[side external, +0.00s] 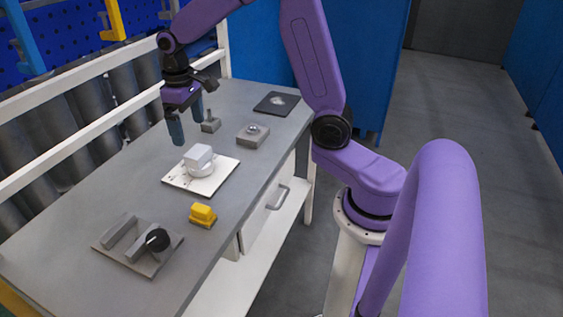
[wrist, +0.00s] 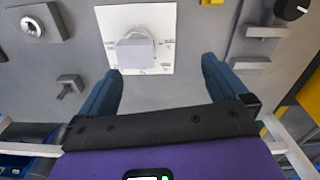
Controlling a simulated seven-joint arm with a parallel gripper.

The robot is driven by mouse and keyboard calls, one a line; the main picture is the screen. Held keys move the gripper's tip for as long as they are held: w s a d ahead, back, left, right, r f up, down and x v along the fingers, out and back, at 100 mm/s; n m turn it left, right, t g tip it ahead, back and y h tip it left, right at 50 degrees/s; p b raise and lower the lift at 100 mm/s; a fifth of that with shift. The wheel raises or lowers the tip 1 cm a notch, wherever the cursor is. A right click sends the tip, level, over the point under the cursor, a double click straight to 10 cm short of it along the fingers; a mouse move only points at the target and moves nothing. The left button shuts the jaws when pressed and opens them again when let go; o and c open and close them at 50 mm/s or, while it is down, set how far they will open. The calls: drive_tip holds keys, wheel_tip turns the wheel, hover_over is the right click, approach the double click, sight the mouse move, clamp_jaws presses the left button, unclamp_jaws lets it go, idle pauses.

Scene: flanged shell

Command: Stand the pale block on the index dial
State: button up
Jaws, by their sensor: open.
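The pale block (side external: 198,155) is on the pale round index dial (side external: 206,171), toward one side of it, and looks level. The dial sits on a white square plate (side external: 222,177) with dark marks. In the wrist view the block (wrist: 135,55) covers the near part of the dial (wrist: 138,34); exact contact between them is hard to tell. My gripper (side external: 187,122) is open and empty, above the bench and behind the block in the side view. In the wrist view its fingertips (wrist: 160,68) are spread, with the block between and beyond them, apart from both.
A yellow block (side external: 203,214) and a grey fixture with a black knob (side external: 140,246) stand nearer the camera. A small grey bracket (side external: 210,123), a grey box with a metal knob (side external: 253,136) and a dark pad (side external: 275,103) lie toward the far end. A white rail runs along the bench.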

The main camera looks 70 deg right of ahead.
drive_tip(key=s+a+r+n, duration=0.1)
drive_tip(key=s+a+n, duration=0.55)
drive_tip(key=s, duration=0.65)
drive_tip(key=s+n, duration=0.4)
drive_tip(key=s, duration=1.2)
drive_tip(key=shift+s+a+f, duration=0.15)
drive_tip(key=shift+f, duration=0.3)
